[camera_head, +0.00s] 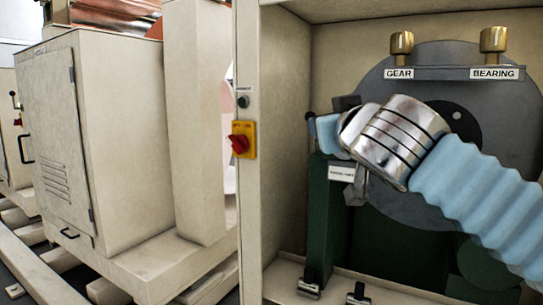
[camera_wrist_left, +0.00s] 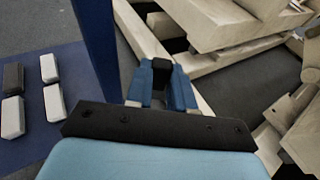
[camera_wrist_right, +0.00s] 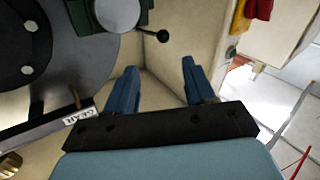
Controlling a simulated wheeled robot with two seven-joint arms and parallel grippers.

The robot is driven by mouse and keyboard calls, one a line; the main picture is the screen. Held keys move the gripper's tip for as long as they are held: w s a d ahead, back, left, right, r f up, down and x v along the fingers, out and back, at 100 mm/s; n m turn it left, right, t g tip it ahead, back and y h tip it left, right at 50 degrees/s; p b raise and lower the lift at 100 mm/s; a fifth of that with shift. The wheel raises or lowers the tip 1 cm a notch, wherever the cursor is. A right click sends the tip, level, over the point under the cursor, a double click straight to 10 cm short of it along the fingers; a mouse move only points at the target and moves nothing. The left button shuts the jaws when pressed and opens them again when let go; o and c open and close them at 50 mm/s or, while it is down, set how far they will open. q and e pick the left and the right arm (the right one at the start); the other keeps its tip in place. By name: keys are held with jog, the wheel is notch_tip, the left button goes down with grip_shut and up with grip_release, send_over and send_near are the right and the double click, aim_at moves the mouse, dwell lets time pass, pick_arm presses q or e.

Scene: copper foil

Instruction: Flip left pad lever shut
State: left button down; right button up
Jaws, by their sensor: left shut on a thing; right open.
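Two small dark-tipped metal fittings, the left one (camera_head: 310,283) and the right one (camera_head: 357,293), stand at the foot of the green housing (camera_head: 316,225) in the head view. A dark round-knobbed lever (camera_head: 310,117) sticks up at the housing's upper left; a similar knob (camera_wrist_right: 163,36) shows in the right wrist view. I cannot tell which of these is the left pad lever. My right gripper (camera_wrist_right: 160,72) is open and empty, near the housing's top, its fingers apart from the knob. My left gripper (camera_wrist_left: 162,78) is shut on a small black piece (camera_wrist_left: 162,66), outside the head view.
A grey disc plate (camera_head: 375,80) with brass knobs labelled GEAR and BEARING stands behind my right arm. A cream cabinet wall (camera_head: 275,120) and a red switch on yellow (camera_head: 243,140) are left. Black and white pads lie on a blue mat (camera_wrist_left: 75,125).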

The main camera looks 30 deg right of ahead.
jog(key=w+m+g+h+p, duration=0.2)
jog(key=w+m+g+p, duration=0.15)
jog(key=w, duration=0.25)
jog(key=m+g+h+p, duration=0.8)
jog(key=m+p, duration=0.1)
jog(key=m, duration=0.2)
send_near(307, 118)
jog(key=p+x, duration=0.1)
jog(key=x, duration=1)
jog(key=shift+c, duration=0.4)
